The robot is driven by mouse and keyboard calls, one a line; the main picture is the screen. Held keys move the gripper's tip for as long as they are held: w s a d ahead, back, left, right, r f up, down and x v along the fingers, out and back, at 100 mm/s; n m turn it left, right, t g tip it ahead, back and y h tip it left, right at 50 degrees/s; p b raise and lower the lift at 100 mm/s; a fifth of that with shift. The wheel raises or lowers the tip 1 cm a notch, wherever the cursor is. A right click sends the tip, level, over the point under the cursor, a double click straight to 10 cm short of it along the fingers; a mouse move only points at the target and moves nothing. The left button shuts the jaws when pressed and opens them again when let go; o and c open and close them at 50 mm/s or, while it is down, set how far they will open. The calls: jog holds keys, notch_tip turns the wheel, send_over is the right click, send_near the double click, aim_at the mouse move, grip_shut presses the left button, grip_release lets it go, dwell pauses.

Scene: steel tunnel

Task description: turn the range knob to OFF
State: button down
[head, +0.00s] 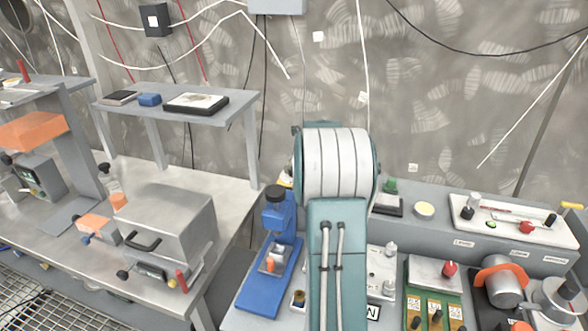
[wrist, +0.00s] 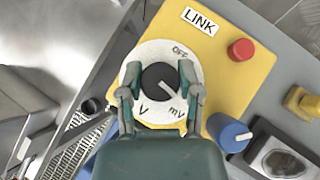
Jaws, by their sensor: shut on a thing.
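The range knob (wrist: 158,76) is a round black knob on a white dial (wrist: 151,53) marked OFF, V and mV, in the wrist view. A light pointer line on it points to the lower right, nearer mV than OFF, which is at the upper right. My gripper (wrist: 160,77) is shut on the knob, one finger on its left and one on its right. The dial sits on a yellow box (wrist: 226,75) with a LINK label (wrist: 200,21). In the head view my arm hides the knob and gripper.
A red button (wrist: 241,49) is right of the dial on the yellow box. A blue knob (wrist: 231,132) lies close to my right finger. In the head view, a blue microscope-like stand (head: 272,255) is left of my arm and crowded instruments (head: 435,285) are right.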

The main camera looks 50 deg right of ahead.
jog(key=shift+n, duration=0.3)
jog(key=n+t+y, duration=0.1)
jog(key=n+y, duration=0.2)
jog(key=shift+d, duration=0.1)
jog(key=n+y, duration=0.3)
jog(key=n, duration=0.2)
jog(key=shift+f+y, duration=0.1)
jog(key=shift+y, duration=0.2)
jog(key=n+g+y, duration=0.1)
jog(key=n+y, duration=0.2)
jog(key=n, duration=0.1)
jog(key=shift+g, duration=0.4)
jog(key=shift+n+g+y, duration=0.9)
jog(key=shift+n, duration=1.3)
jog(key=c, duration=0.5)
grip_release()
jog(key=shift+o, duration=1.2)
jog(key=shift+g, duration=0.3)
